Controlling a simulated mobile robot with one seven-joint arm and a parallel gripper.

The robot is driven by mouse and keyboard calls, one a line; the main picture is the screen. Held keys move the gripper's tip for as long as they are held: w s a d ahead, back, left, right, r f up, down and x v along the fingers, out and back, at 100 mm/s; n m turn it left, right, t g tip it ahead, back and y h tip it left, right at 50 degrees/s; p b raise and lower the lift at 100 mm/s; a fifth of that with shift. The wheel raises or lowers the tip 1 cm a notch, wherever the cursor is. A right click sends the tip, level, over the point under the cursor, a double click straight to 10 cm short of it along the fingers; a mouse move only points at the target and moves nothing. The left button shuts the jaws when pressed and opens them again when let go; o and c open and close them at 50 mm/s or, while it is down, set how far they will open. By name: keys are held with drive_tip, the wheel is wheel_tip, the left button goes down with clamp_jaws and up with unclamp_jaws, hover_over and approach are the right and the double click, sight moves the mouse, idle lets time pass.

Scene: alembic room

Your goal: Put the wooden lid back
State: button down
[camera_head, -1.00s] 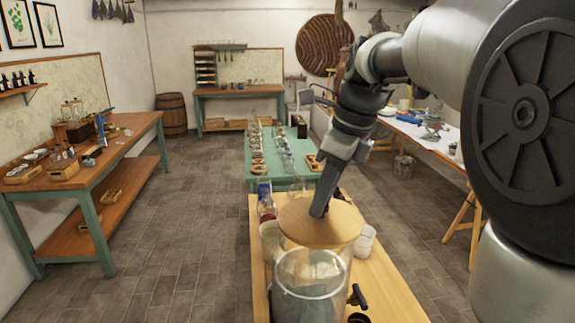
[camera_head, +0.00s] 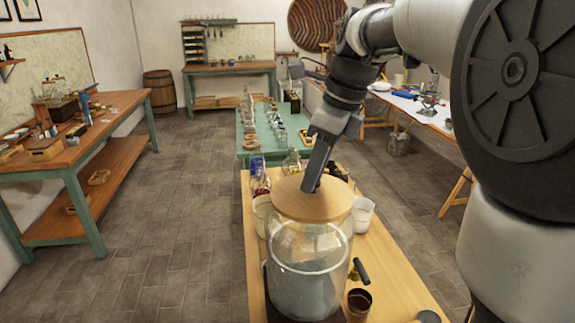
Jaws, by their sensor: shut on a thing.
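The round wooden lid (camera_head: 290,203) is at the mouth of a large clear glass jar (camera_head: 308,262), close above or on its rim; I cannot tell whether it touches all round. The jar stands on the near wooden table (camera_head: 395,285) and has a pale, cloudy lower part. My gripper (camera_head: 313,187) comes down from above and is shut on the lid near its middle right. The lid's knob is hidden by the fingers.
A white cup (camera_head: 362,214) stands right of the jar, with a black-handled tap (camera_head: 359,270) and a dark metal cup (camera_head: 359,301) at front right. Bottles (camera_head: 260,177) stand behind. A green table (camera_head: 247,150) with glassware lies beyond.

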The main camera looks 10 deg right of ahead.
drive_tip(key=shift+f+b, duration=0.4)
drive_tip(key=shift+f, duration=0.3)
drive_tip(key=shift+f, duration=0.5)
drive_tip(key=c, duration=1.4)
unclamp_jaws()
drive_tip(key=p+v, duration=0.2)
drive_tip(key=v, duration=1.5)
drive_tip(key=shift+r, duration=0.15)
